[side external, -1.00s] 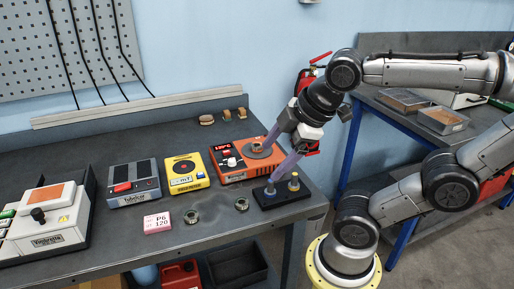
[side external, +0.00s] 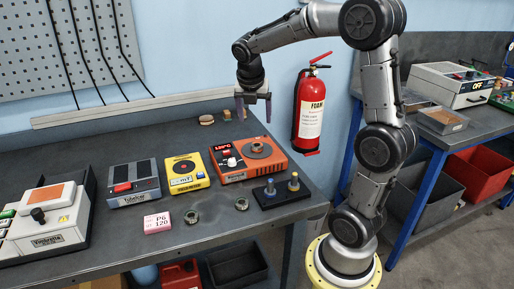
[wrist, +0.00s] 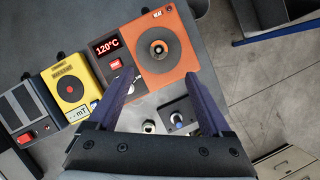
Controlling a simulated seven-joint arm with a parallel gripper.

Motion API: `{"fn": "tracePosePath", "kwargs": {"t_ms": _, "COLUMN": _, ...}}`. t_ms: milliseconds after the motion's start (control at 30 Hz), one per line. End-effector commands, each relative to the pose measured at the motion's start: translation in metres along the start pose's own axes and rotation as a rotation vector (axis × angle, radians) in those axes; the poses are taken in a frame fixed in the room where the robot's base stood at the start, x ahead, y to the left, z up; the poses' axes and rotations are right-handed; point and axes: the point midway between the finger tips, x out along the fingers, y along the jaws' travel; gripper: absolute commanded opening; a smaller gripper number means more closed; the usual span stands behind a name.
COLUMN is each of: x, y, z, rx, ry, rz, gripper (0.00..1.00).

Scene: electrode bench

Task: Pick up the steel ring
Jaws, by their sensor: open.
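Two ring-shaped parts, the left ring (side external: 192,217) and the right ring (side external: 241,204), lie on the bench front. Another ring-like part (side external: 257,148) sits on the round plate of the hot plate; it also shows in the wrist view (wrist: 158,49). I cannot tell for certain which ring is steel.
A black stand (side external: 283,196) with two pegs is right of the rings, near the bench edge. A yellow device (side external: 185,172), a grey device (side external: 134,182) and a pink P6 120 block (side external: 157,223) stand to the left. Small brown pieces (side external: 206,120) lie at the back.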

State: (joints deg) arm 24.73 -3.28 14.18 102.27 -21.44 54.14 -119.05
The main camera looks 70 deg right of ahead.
Motion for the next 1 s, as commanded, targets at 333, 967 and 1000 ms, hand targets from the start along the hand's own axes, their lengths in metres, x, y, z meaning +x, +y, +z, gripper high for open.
{"fn": "tracePosePath", "kwargs": {"t_ms": 333, "x": 0.061, "y": -0.001, "z": -0.001, "rx": 0.002, "ry": 0.002, "rz": -0.001, "gripper": 0.83}}
{"fn": "tracePosePath", "kwargs": {"t_ms": 967, "x": 0.127, "y": 0.002, "z": -0.002, "rx": 0.002, "ry": 0.001, "rz": 0.001, "gripper": 0.83}}
{"fn": "tracePosePath", "kwargs": {"t_ms": 1000, "x": 0.129, "y": 0.002, "z": -0.002, "rx": 0.002, "ry": 0.001, "rz": 0.002, "gripper": 0.83}}
